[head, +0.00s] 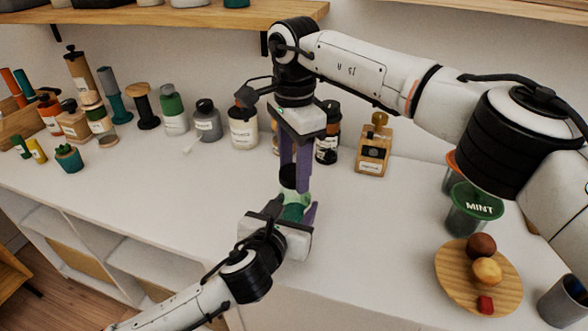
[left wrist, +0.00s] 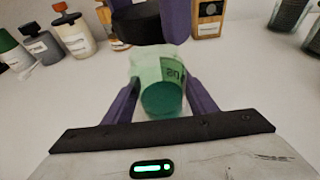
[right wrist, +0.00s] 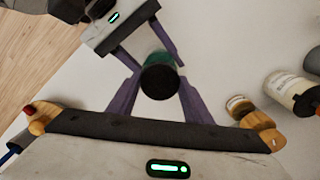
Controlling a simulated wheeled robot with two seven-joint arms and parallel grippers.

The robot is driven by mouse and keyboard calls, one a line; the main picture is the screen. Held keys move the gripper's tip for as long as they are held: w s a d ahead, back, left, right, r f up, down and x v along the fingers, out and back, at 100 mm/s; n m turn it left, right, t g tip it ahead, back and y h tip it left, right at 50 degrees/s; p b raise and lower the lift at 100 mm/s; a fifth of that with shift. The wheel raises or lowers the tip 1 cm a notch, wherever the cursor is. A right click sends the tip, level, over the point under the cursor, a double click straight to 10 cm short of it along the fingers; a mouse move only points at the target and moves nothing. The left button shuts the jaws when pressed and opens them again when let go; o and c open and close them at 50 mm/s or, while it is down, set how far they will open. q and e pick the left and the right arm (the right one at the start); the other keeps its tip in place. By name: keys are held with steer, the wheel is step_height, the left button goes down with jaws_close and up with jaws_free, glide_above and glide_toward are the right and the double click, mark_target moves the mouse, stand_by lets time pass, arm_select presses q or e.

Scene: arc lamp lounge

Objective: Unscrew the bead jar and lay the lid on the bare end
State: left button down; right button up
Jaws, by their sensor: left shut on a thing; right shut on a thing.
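The bead jar (head: 297,206) is pale green and see-through with a darker green base, and part of a label shows on it in the left wrist view (left wrist: 158,70). Its black round lid (head: 288,177) is at the top of the jar; it also shows in the right wrist view (right wrist: 160,80). My left gripper (head: 295,213) is shut on the jar's body from the front. My right gripper (head: 296,178) points down and is shut on the lid. I cannot tell whether lid and jar still touch. The fingers hide parts of both.
A row of bottles and jars stands along the wall, including an amber bottle (head: 373,150). A green-lidded MINT jar (head: 470,208) and a round wooden board (head: 451,276) with several items are at the right. The white counter (head: 385,235) is clear between my grippers and the board.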

mark_target(294, 172)
steer(key=shift+r, duration=2)
arm_select(q)
steer(key=c, duration=0.7)
jaws_free()
steer(key=shift+o, duration=0.2)
steer(key=shift+s, duration=0.1)
